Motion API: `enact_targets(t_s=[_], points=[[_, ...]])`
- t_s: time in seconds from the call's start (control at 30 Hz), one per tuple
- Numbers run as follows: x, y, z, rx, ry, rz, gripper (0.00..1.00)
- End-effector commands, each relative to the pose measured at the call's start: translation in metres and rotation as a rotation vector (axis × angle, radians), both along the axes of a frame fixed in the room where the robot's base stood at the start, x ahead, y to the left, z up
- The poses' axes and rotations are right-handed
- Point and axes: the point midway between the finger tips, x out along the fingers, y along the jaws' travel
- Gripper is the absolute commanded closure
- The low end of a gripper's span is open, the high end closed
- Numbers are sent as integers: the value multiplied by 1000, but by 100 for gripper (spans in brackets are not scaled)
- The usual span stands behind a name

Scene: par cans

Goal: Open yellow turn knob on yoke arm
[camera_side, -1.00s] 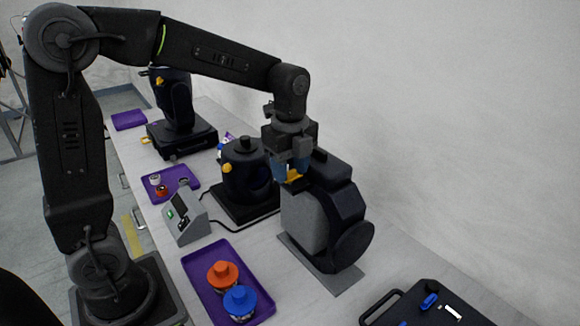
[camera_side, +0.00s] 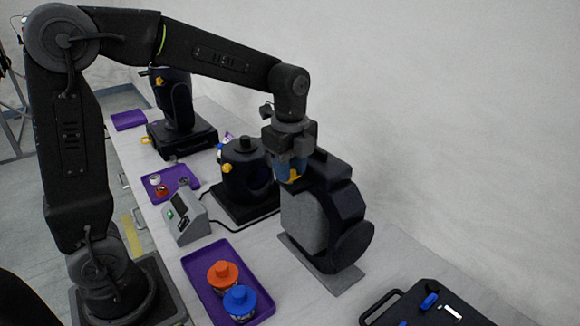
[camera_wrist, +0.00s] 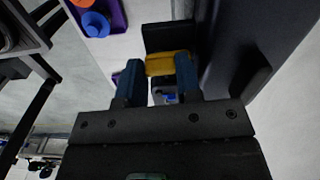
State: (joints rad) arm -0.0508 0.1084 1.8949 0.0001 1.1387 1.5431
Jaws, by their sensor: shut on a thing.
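The yellow turn knob (camera_wrist: 165,63) is on the dark yoke arm side of the grey and black fixture (camera_side: 306,217). In the wrist view it lies between the two blue fingertips of my gripper (camera_wrist: 158,78), which is shut on it. In the side view the knob (camera_side: 294,175) shows as a small yellow patch just below my gripper (camera_side: 287,167), which points down from above. The fingers hide part of the knob. The fixture stands upright on a grey plate (camera_side: 318,268).
A purple tray (camera_side: 201,299) holds an orange-capped can (camera_side: 222,272) and a blue-capped can (camera_side: 240,301). A small grey console (camera_side: 187,222) and other dark fixtures (camera_side: 245,175) stand behind. A black case (camera_side: 425,303) lies at the front right.

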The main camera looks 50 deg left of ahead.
Motion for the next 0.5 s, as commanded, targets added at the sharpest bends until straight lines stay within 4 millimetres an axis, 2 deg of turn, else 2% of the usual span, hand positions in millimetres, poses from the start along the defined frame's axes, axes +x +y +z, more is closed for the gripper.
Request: enact_targets(t_s=[0.5], points=[[0, 0, 1, 0, -1, 439, 92]])
